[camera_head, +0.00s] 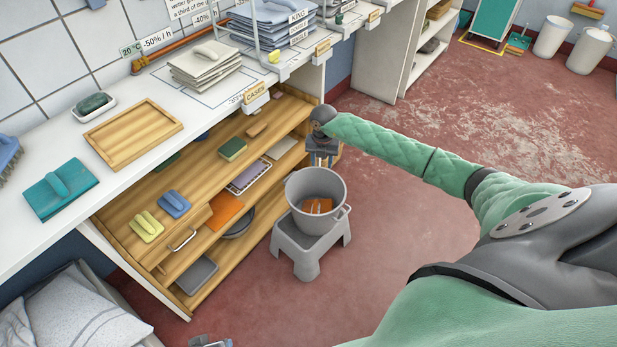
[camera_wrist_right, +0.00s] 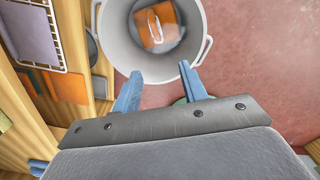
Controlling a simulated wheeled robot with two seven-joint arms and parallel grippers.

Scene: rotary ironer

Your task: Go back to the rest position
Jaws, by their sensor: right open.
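My right gripper (camera_head: 321,157) hangs from the green-sleeved right arm, beside the front of the wooden shelves. It is behind and above a grey bucket (camera_head: 303,187). In the right wrist view its two blue fingers (camera_wrist_right: 160,78) are apart with nothing between them, and the bucket (camera_wrist_right: 118,42) lies beyond their tips. A small grey and blue part (camera_head: 210,342) at the bottom edge of the head view may be my left gripper; it is too cut off to tell its state.
The bucket stands on a grey stool (camera_head: 312,250) and holds an orange block-like item (camera_head: 317,206). Wooden shelves (camera_head: 205,262) with several sponges and trays run under the white counter (camera_head: 40,228). A pillow (camera_head: 75,315) lies at lower left. Red floor (camera_head: 400,220) is clear to the right.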

